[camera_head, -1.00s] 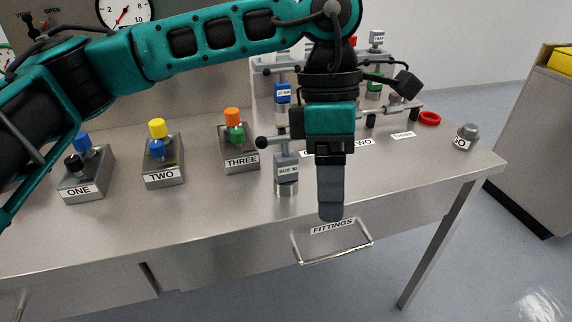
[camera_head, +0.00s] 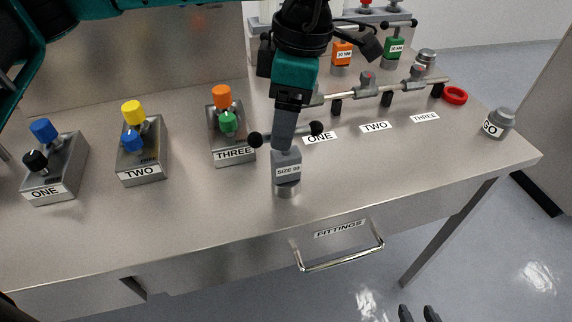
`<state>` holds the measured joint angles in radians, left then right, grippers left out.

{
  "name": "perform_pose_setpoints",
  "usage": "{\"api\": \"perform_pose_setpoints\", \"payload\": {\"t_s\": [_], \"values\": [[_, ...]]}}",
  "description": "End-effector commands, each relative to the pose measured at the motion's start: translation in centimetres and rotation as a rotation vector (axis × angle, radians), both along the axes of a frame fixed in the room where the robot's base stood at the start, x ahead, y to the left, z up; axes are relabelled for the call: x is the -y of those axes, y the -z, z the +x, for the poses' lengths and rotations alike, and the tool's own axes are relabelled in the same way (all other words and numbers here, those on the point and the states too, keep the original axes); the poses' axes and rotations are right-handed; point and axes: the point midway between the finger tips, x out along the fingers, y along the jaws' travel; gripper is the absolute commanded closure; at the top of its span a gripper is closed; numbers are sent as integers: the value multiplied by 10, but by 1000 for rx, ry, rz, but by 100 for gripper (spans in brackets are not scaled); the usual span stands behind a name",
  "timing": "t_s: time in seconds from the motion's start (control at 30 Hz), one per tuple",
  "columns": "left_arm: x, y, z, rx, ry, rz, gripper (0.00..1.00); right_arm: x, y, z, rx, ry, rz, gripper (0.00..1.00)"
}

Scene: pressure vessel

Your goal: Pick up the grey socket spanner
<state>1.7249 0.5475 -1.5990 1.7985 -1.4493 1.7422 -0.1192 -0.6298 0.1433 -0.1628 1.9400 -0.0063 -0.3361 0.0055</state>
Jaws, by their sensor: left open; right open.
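The grey socket spanner (camera_head: 287,170) stands upright near the table's front edge, with a size label on its body. Its T-handle ends in black balls, one on each side of my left gripper. My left gripper (camera_head: 284,143) points down over the spanner, at its crossbar, and hides the middle of the handle. Its jaws are open, seen nearly edge-on; I cannot tell whether they touch the handle. My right gripper (camera_head: 419,314) shows only as two dark, separated fingertips at the bottom edge, empty and well away from the spanner.
Valve blocks ONE (camera_head: 57,170), TWO (camera_head: 142,152) and THREE (camera_head: 232,136) stand to the left. Behind are an orange spanner (camera_head: 342,52), a green spanner (camera_head: 393,48) and a pipe with valves (camera_head: 367,86). A FITTINGS drawer handle (camera_head: 342,260) juts out in front.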

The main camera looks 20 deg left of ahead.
Motion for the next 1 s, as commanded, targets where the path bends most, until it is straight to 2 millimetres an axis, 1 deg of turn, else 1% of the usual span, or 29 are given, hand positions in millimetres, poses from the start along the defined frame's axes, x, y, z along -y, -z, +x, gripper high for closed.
{"api": "perform_pose_setpoints", "payload": {"t_s": [0.03, 0.17, 0.27, 0.4, 0.5, 0.6, 0.8, 0.83, 1.0], "values": [[-1, 6, -1, -2, 1, 0, 27, 0, 0, 0, 0, 0, 0, 57], [-2, 14, 0, 0, 1, 0, 27, 0, -1, 0, 0, 0, 0, 57], [-1, 23, 1, -2, 1, 0, 27, 0, -3, 0, 0, 0, 0, 57], [-2, 45, 5, -3, 2, 0, 27, 0, -7, 0, 0, 1, -1, 57], [-4, 58, 5, -2, 1, 0, 27, 0, -8, 1, 3, 1, 0, 57], [-5, 64, 4, -1, 0, -1, 27, 0, -9, 3, 6, 0, 0, 57], [-5, 65, 5, 0, 0, -1, 27, 0, -9, 4, 8, 1, 0, 57], [-5, 65, 5, 0, 0, -1, 28, 0, -9, 4, 8, 0, 0, 57], [-5, 65, 5, 0, 0, -1, 45, 0, -9, 4, 8, 0, 0, 57]]}}
